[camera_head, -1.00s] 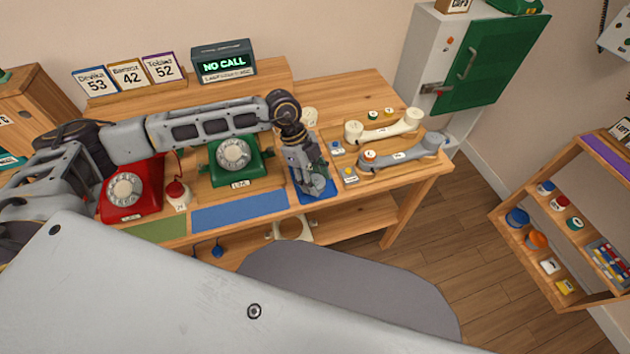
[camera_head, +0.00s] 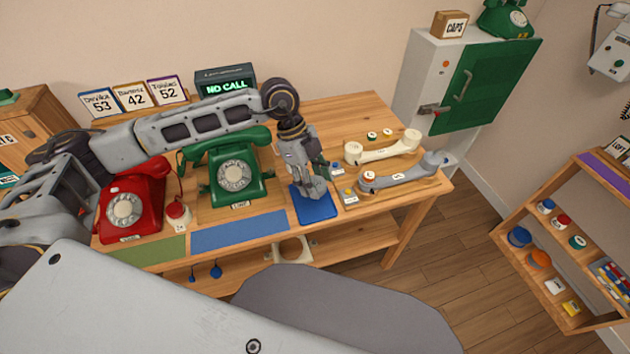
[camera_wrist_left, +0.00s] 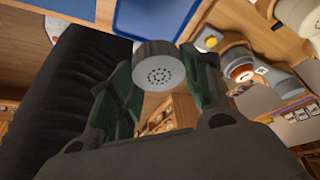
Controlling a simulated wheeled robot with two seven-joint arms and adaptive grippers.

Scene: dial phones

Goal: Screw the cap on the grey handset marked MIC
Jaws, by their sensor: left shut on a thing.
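My left gripper (camera_head: 318,190) is above the blue mat (camera_head: 312,212) at the right part of the bench. In the left wrist view its fingers (camera_wrist_left: 160,90) are shut on a round grey cap (camera_wrist_left: 158,66) with small holes in its face. The grey handset (camera_head: 408,173) lies to the right of the gripper, apart from it. Its near end (camera_head: 368,179) shows an orange and white inside, seen also in the left wrist view (camera_wrist_left: 242,73). The small label on its grip is too small to read. My right gripper is not in view.
A cream handset (camera_head: 385,149) lies behind the grey one. A green phone (camera_head: 232,175) and a red phone (camera_head: 130,205) stand to the left. A cabinet (camera_head: 425,75) stands beyond the bench.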

